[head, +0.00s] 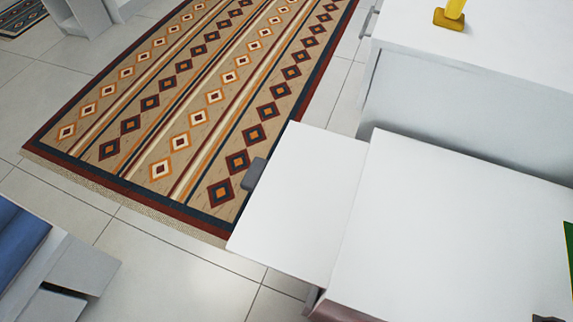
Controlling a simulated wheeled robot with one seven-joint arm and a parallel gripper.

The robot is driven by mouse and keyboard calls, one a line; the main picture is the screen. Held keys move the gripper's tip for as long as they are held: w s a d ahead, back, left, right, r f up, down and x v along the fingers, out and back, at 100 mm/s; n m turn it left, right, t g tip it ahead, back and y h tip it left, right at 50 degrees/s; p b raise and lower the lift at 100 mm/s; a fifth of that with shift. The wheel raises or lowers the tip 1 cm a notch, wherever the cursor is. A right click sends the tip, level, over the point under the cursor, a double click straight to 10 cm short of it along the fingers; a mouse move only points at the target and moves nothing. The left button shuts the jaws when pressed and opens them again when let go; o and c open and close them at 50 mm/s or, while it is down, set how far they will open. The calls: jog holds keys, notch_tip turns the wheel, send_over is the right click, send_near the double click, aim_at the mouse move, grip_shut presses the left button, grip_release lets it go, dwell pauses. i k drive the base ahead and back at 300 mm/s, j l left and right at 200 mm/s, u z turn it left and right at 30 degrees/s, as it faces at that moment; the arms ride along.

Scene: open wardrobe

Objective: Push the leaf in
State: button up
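The leaf (300,205) is a flat white panel. It sticks out to the left from under or beside the larger white top (460,235) at the right, and it hangs over the floor and the near end of the rug. A dark grey block (254,174), which looks like a handle, sits at the leaf's left edge. My gripper is not clearly seen in the head view. I cannot tell what the small dark shape at the bottom right edge is.
A patterned rug (165,165) lies on the tiled floor (160,270) left of the leaf. A white cabinet (480,120) with a yellow object (449,18) stands behind. A grey unit with blue contents (20,240) is at the lower left. The floor between is clear.

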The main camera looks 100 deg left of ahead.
aim_at(292, 223)
jog(key=k+u, duration=0.15)
jog(key=u, duration=0.25)
jog(key=k+u, duration=0.15)
jog(key=u, duration=0.25)
jog(key=k+j+u, duration=0.1)
jog(key=u, duration=0.3)
jog(key=j+u, duration=0.7)
jog(key=u, duration=0.15)
jog(key=i+j+u, duration=0.1)
jog(key=j+u, duration=0.3)
